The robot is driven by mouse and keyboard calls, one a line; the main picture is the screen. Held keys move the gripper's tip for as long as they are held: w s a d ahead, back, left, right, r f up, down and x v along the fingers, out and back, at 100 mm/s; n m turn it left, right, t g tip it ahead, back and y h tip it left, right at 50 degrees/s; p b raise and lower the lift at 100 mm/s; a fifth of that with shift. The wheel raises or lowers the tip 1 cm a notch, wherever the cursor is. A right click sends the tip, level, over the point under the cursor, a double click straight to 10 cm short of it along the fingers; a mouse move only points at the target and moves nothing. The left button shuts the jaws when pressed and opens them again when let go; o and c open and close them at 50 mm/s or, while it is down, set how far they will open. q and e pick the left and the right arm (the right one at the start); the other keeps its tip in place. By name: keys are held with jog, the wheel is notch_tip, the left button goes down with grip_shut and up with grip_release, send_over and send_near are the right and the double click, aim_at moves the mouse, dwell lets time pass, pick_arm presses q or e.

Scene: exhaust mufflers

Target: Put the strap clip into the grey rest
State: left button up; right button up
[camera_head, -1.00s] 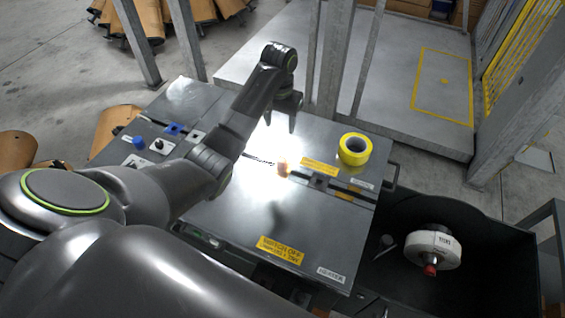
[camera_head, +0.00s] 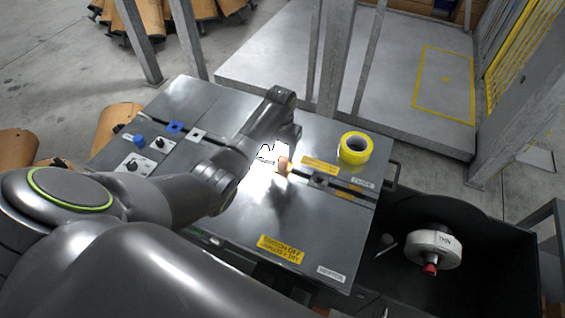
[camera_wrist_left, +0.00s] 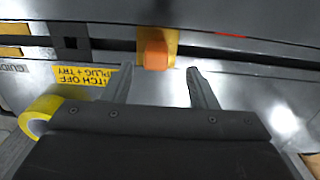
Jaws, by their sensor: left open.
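The strap clip appears to be the small orange block (camera_head: 283,165) on the bench top, near the slot; in the left wrist view the orange block (camera_wrist_left: 155,50) sits on a yellow base. A light grey square plate with a dark hole (camera_head: 196,134), which looks like the grey rest, lies farther left beside a blue one. A darker square plate (camera_head: 320,180) lies right of the orange block. My left gripper (camera_wrist_left: 156,82) is open and empty, its fingers pointing toward the block with one on either side, short of it. Glare hides the fingertips in the head view. My right gripper does not show.
A yellow tape roll (camera_head: 354,149) stands on the bench at the right, near yellow labels. Knobs (camera_head: 160,143) and a blue plate (camera_head: 174,127) are at the left. A black bin (camera_head: 480,285) holds a white disc (camera_head: 434,248). The bench front is mostly clear.

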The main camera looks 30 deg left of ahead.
aim_at(283, 158)
pick_arm(q)
jog(key=shift+d+f, duration=0.15)
jog(key=shift+f, duration=1.2)
jog(key=shift+d+f, duration=0.1)
jog(key=shift+f, duration=1.2)
jog(key=c, duration=1)
jog(key=shift+r, duration=0.2)
notch_tip(283, 158, up, 10)
jog(key=shift+f, duration=0.15)
